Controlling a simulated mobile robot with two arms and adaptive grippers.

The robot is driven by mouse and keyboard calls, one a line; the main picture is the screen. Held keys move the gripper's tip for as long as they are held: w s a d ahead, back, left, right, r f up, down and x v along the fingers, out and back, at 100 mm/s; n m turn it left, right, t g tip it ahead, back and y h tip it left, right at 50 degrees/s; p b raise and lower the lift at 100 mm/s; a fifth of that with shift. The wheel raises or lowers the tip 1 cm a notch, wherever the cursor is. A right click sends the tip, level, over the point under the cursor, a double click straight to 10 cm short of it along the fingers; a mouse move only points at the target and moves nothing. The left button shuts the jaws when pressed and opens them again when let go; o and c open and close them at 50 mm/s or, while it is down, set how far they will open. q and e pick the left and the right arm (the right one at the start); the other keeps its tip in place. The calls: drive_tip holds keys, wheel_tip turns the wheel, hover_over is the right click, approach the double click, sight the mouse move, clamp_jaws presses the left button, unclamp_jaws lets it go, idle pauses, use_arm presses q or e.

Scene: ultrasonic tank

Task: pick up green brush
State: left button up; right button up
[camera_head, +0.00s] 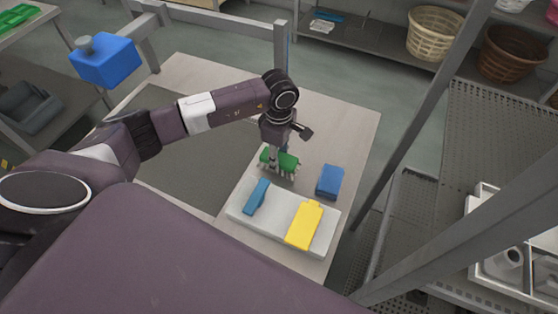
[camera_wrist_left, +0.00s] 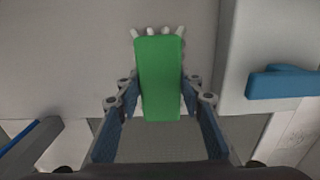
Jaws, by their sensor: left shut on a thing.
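The green brush (camera_head: 284,157) has pale bristles and is beyond the white tray in the head view. My left gripper (camera_head: 274,162) points down over it and is shut on it. In the left wrist view the green brush (camera_wrist_left: 159,78) sits between the two blue-padded fingers (camera_wrist_left: 160,100), with bristle tips showing past its far end and sides. I cannot tell whether it touches the table or hangs just above it. My right gripper is in neither view.
The white tray (camera_head: 240,207) holds a blue brush (camera_head: 257,196) and a yellow item (camera_head: 304,225). A blue block (camera_head: 330,181) stands beside the tray on the table (camera_head: 340,125). A grey post (camera_head: 281,50) rises at the back. The far table area is clear.

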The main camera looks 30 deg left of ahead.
use_arm(q)
wheel_tip(320, 180, up, 18)
drive_tip(key=b, duration=0.5)
drive_tip(key=shift+r, duration=0.25)
drive_tip(key=o, duration=0.5)
drive_tip(key=c, duration=0.3)
